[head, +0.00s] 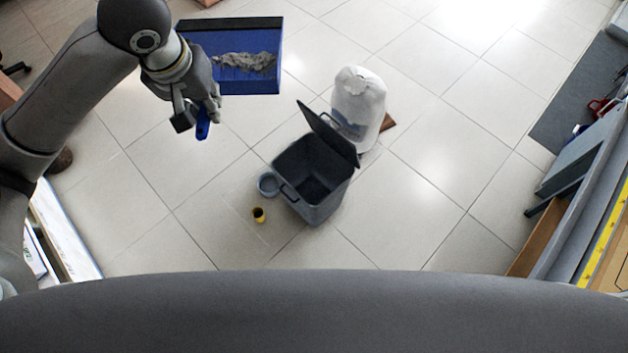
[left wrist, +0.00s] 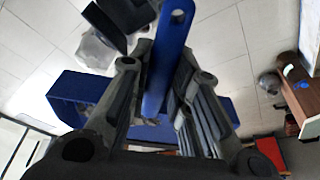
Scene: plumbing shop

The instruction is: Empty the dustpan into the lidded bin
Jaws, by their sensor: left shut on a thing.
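My left gripper (head: 209,112) is shut on the blue handle (head: 202,130) of the dustpan, upper left in the head view. The blue dustpan (head: 262,82) holds a heap of grey debris (head: 246,63). In the left wrist view the dustpan handle (left wrist: 180,35) runs up between the fingers (left wrist: 158,75), and a blue pan wall (left wrist: 75,95) shows behind them. The dark grey bin (head: 318,200) stands on the floor right of and below the dustpan in the head view, apart from it. Its lid (head: 326,133) is open, tilted up at the back. My right gripper is in neither view.
A white sack (head: 358,105) stands close behind the bin. A grey-blue round container (head: 268,184) and a small yellow cup (head: 259,215) are at the bin's left. A bench (head: 590,215) lines the right side. Tiled floor between is mostly clear.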

